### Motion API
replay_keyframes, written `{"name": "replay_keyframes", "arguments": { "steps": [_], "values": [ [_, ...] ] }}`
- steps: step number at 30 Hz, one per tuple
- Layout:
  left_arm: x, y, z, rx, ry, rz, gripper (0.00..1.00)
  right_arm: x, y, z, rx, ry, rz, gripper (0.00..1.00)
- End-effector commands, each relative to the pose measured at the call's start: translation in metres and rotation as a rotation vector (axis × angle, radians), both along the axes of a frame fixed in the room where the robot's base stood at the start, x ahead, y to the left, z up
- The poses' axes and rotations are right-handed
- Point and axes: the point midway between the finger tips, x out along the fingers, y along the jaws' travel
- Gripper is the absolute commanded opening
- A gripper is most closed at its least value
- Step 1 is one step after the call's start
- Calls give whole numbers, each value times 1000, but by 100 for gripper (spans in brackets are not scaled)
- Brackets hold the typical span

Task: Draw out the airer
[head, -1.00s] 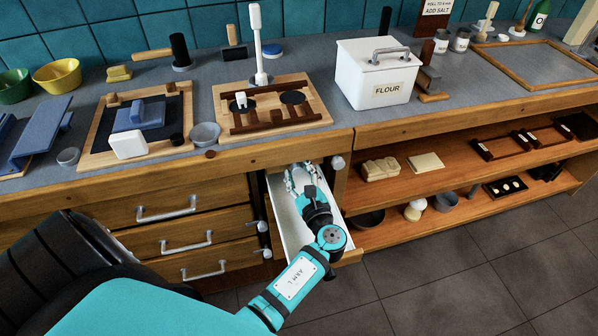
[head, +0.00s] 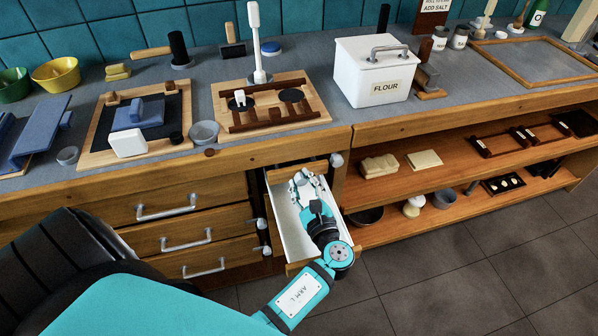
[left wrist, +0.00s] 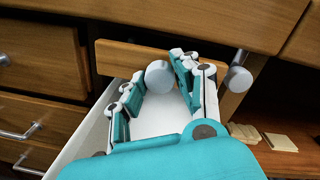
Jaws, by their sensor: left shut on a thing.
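The airer's wooden front (head: 285,173) stands a little out from under the worktop, above an open white drawer (head: 286,225). In the left wrist view the front (left wrist: 118,58) is a plain wooden strip with a round grey knob (left wrist: 158,77) on it. My left gripper (head: 307,177) reaches in over the white drawer. In the left wrist view its fingers (left wrist: 160,82) are on both sides of the knob, shut on it. The rest of the airer behind the front is hidden. My right gripper is not in view.
Closed drawers with bar handles (head: 187,240) are to the left. Another round knob (left wrist: 238,79) sits close to the right of my fingers. Open shelves (head: 400,180) lie to the right. The worktop holds a flour bin (head: 372,75) and boards. The tiled floor (head: 420,280) is clear.

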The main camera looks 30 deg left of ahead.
Motion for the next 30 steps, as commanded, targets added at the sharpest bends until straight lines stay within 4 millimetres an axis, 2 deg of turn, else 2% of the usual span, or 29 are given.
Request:
{"name": "replay_keyframes", "arguments": {
  "steps": [8,9,10,24,30],
  "values": [
    [-1,-2,1,-1,-2,0,0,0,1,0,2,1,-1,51],
    [-1,-2,1,-1,-2,0,35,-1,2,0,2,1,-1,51],
    [-1,-2,1,-1,-2,0,39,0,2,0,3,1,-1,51],
    [0,-1,1,-1,-2,0,40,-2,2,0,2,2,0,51],
    [11,13,0,3,-2,2,40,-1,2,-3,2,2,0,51]
  ]
}}
